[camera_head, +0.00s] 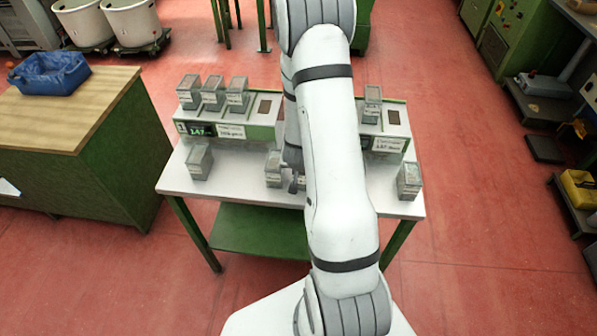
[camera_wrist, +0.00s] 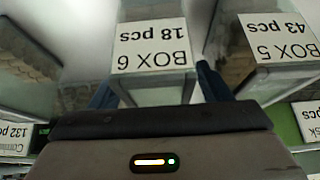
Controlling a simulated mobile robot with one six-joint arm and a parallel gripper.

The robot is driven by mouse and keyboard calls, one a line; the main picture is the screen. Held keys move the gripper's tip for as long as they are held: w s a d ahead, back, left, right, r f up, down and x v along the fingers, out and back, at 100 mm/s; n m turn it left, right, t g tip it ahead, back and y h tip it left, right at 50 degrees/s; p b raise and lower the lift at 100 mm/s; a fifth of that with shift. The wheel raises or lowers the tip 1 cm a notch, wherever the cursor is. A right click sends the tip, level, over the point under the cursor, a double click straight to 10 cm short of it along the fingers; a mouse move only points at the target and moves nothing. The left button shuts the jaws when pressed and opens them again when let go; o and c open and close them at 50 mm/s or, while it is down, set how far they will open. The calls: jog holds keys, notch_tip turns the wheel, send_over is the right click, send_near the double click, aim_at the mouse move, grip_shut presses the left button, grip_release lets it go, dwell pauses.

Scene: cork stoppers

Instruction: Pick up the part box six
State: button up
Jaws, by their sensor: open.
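Box six is a clear, grey-looking box with an upside-down white label reading "BOX 6, 18 pcs" (camera_wrist: 151,45) in the wrist view. My gripper (camera_wrist: 156,88) is open, with one dark finger at each side of the box's near end. I cannot tell whether the fingers touch it. In the head view my gripper (camera_head: 293,182) is low over the white table (camera_head: 235,190), mostly behind my arm. A small box (camera_head: 273,168) stands just left of it there; its label is too small to read.
Box five (camera_wrist: 278,40) stands close beside box six in the wrist view. Other boxes stand on the table at left (camera_head: 199,161) and right (camera_head: 409,180). A raised rack (camera_head: 262,132) holds several boxes behind. A wooden-topped cabinet (camera_head: 60,110) is at the left.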

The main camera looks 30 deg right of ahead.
jog(key=c, duration=1.1)
jog(key=shift+r, duration=0.1)
